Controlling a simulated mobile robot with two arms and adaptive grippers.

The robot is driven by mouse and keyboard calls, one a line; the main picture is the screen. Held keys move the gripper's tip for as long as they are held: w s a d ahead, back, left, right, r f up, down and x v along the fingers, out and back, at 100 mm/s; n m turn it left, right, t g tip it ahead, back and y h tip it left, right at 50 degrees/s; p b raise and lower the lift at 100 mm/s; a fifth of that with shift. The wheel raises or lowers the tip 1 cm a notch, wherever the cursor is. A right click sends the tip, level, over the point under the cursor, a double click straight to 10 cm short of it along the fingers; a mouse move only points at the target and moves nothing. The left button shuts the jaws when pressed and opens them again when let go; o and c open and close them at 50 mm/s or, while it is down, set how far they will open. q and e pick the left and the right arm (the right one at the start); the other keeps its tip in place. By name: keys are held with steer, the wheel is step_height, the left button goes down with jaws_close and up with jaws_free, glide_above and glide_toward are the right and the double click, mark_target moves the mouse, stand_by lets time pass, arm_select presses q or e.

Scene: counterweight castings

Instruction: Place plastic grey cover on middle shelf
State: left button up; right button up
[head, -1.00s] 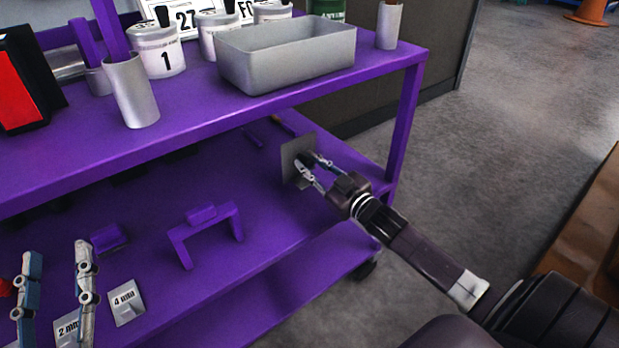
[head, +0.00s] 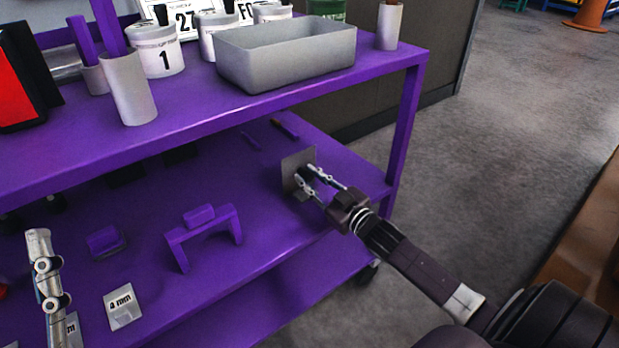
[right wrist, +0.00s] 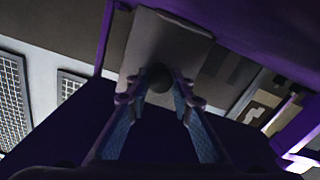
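The grey cover (head: 291,163) is a thin flat plate with a dark round knob. My right gripper (head: 311,175) is shut on the knob and holds the plate nearly upright over the right end of the purple middle shelf (head: 260,170). Whether its lower edge touches the shelf cannot be told. In the right wrist view the cover (right wrist: 165,42) lies beyond the fingers, its knob between the tips (right wrist: 160,82).
On the middle shelf are a purple bracket (head: 203,232), a small purple block (head: 104,240) and a plate marked 4 mm (head: 122,306). The top shelf above holds a grey bin (head: 285,60), tubs and cups. A cart post (head: 405,130) stands right of the cover. Shelf around the cover is mostly clear.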

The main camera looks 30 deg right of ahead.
mark_target(310, 177)
steer(key=o, duration=0.3)
steer(key=shift+o, duration=0.2)
